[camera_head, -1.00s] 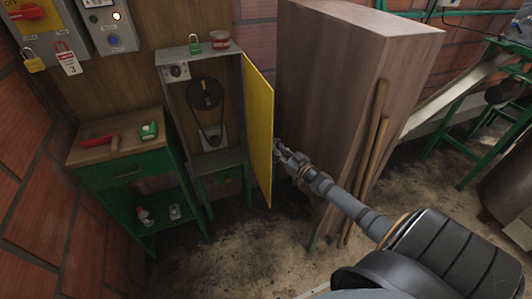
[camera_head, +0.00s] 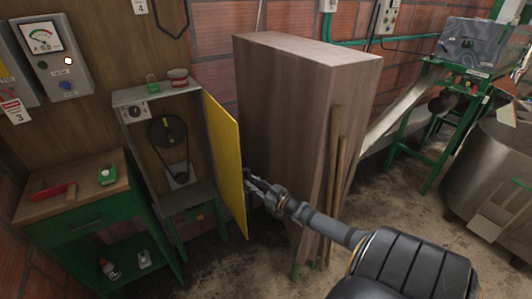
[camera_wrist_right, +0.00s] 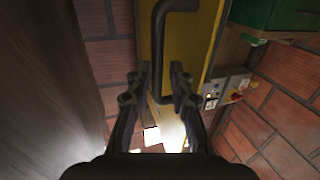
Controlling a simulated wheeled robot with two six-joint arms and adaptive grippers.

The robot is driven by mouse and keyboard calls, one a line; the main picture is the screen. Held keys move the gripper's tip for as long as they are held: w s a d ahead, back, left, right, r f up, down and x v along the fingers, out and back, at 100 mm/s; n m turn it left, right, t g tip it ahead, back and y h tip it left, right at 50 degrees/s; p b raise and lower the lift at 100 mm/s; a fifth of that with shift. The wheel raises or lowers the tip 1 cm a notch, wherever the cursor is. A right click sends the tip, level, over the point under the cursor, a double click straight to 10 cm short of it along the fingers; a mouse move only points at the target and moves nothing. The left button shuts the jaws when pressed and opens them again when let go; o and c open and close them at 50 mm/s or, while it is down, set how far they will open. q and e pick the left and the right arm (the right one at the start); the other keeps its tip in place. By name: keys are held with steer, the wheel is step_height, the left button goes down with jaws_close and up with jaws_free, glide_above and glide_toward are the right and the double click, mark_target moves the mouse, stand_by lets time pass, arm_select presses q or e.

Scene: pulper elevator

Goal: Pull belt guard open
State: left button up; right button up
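The yellow belt guard (camera_head: 226,162) stands swung open on the right side of a grey cabinet (camera_head: 150,97), with its face edge-on to me. The pulleys and belt (camera_head: 170,135) inside are exposed. My right gripper (camera_head: 250,184) is at the outer side of the guard, near its lower free edge. In the right wrist view, its two fingers (camera_wrist_right: 155,92) are spread apart, with the guard's dark bar handle (camera_wrist_right: 158,45) running down between them. A gap shows beside the bar; whether a finger touches it I cannot tell. My left gripper is out of view.
A tall wooden cabinet (camera_head: 285,120) stands close to the right of the guard, with wooden poles (camera_head: 334,180) leaning on it. A green workbench (camera_head: 80,205) is at the left. Some floor is clear below the guard.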

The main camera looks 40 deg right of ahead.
steer(key=s, duration=0.9)
steer(key=shift+s+d, duration=0.15)
steer(key=shift+d, duration=0.2)
steer(key=s+d+f+g+h, duration=0.1)
steer(key=s+f+g, duration=0.3)
steer(key=f, duration=0.6)
steer(key=s+d+f+m+g+h, duration=0.1)
steer(key=s+f+g+h, duration=0.1)
steer(key=s+f, duration=0.6)
steer(key=s+d+f+g+h, duration=0.1)
steer(key=s+f+g, duration=0.2)
steer(key=f, duration=0.9)
steer(key=s+a+f+g+y, duration=0.2)
steer(key=s+a+f+g, duration=0.5)
steer(key=s+a+f, duration=0.9)
steer(key=s+a, duration=0.4)
steer(key=shift+s+f+n+g, duration=0.3)
steer(key=shift+f+g, duration=0.05)
steer(key=shift+g, duration=0.05)
